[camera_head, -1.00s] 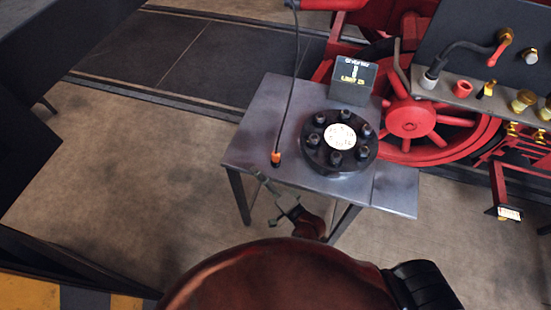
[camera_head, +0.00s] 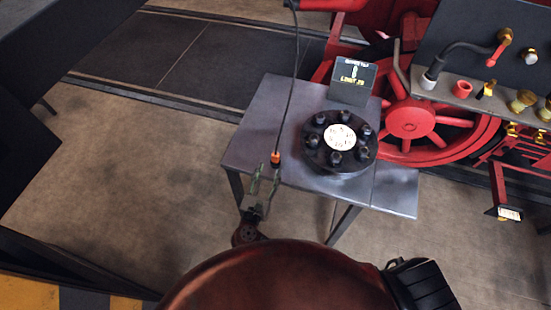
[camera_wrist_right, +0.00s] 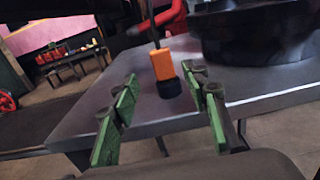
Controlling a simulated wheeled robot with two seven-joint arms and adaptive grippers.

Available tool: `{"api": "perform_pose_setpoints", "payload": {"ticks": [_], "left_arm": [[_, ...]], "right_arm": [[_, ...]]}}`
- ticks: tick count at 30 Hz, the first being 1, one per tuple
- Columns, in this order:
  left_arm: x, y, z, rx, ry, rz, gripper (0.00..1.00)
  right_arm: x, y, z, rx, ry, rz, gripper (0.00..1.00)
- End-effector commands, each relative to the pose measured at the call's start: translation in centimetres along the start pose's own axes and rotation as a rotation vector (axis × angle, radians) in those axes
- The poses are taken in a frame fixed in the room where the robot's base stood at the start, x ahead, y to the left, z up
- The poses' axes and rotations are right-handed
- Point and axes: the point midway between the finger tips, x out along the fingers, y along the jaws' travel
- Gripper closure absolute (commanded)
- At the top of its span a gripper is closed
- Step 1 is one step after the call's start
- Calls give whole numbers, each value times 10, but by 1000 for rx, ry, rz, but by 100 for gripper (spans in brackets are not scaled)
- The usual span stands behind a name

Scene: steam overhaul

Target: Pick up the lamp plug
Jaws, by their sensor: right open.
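The lamp plug (camera_head: 275,158) is a small orange body with a black end, at the lower left edge of the grey table. A dark cable runs up from it. In the right wrist view the plug (camera_wrist_right: 162,66) stands upright on the table, between and beyond the fingertips. My right gripper (camera_head: 267,172) is open, its green-padded fingers pointing at the plug from the near side. The right wrist view shows the open fingers (camera_wrist_right: 165,90) with nothing held between them. My left gripper is not in view.
The grey table (camera_head: 260,110) carries a round black bolted flange (camera_head: 318,155) right of the plug and a dark sign (camera_head: 353,82) behind. A red wheel (camera_head: 412,120) and a dark panel (camera_head: 480,50) with fittings stand at right. Open floor (camera_head: 120,190) lies left.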

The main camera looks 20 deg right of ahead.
Motion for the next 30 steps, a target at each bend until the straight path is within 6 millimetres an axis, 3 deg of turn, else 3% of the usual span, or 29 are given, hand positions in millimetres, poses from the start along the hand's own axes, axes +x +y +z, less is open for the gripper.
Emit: {"api": "perform_pose_setpoints", "payload": {"ticks": [15, 25, 30], "left_arm": [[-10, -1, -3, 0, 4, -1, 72], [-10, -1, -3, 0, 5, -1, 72], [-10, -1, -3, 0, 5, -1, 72]], "right_arm": [[65, -4, 6, -3, -6, -1, 58], [71, -4, 5, -2, -3, -1, 59], [71, -4, 5, -2, -3, -1, 70]]}}
